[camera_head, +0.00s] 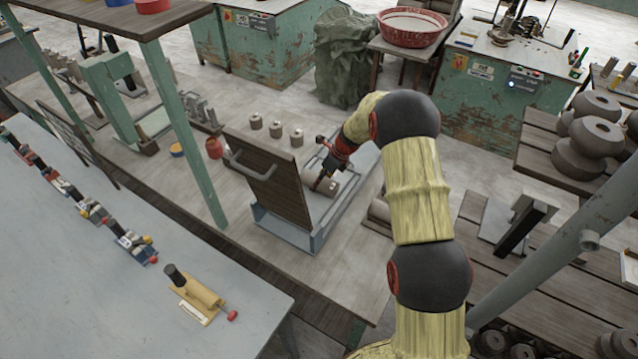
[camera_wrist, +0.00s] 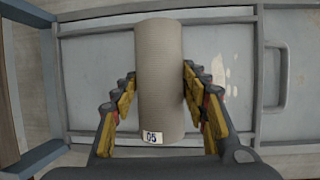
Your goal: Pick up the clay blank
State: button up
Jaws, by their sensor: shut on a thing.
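The clay blank (camera_wrist: 160,70) is a grey-brown cylinder with a small white label reading 05 near its lower end in the wrist view. My gripper (camera_wrist: 158,90) has a finger on each side of it and is shut on it. In the head view my gripper (camera_head: 324,180) is at the blank (camera_head: 328,187), which is partly covered by the fingers. The blank is over a grey-blue metal tray or drawer (camera_wrist: 90,80). I cannot tell whether it still touches that surface.
A dark wooden panel with a handle (camera_head: 268,182) stands upright just left of the blank. Several small cylinders (camera_head: 276,130) stand behind it. A green post (camera_head: 195,140) rises further left. A grey table (camera_head: 110,270) with tools fills the lower left.

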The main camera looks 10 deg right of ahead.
jog(key=c, duration=0.6)
grip_shut()
jog(key=shift+r, duration=0.15)
